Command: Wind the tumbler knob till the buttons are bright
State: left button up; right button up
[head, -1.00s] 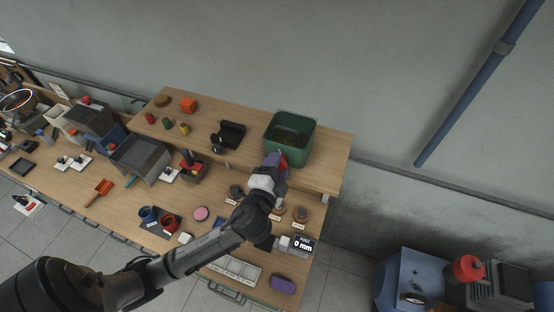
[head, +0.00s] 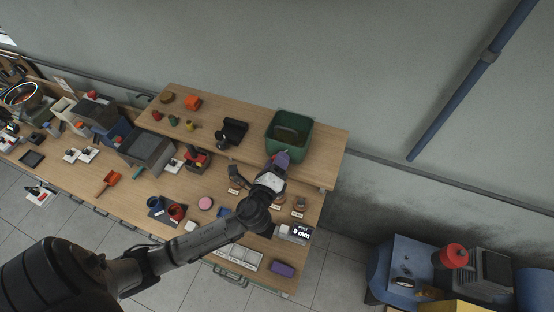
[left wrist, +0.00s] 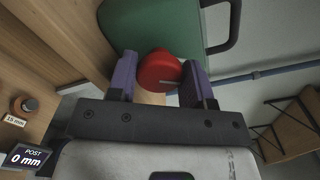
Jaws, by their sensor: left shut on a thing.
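My left gripper (head: 279,162) is in front of the green bin at the right end of the bench. In the left wrist view its purple fingers (left wrist: 160,88) are shut on a red round-ended piece (left wrist: 160,68), with the green bin just behind it. No part is clearly recognisable as the tumbler knob or its buttons. My right gripper is out of view.
The green bin (head: 270,135) stands on the raised shelf (head: 225,100). A display reading POST 0 mm (head: 295,232), a purple block (head: 283,269) and a pink disc (head: 205,203) lie on the bench. Grey bins crowd the left. Open floor separates bench and blue machine.

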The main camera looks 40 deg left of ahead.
pick_arm(q)
jog(key=shift+m, duration=1.3)
jog(key=o, duration=0.9)
jog(key=b+v, duration=0.4)
jog(key=v, duration=0.9)
jog(key=shift+s+b, duration=0.3)
jog(key=shift+s, duration=0.1)
jog(key=shift+d, duration=0.15)
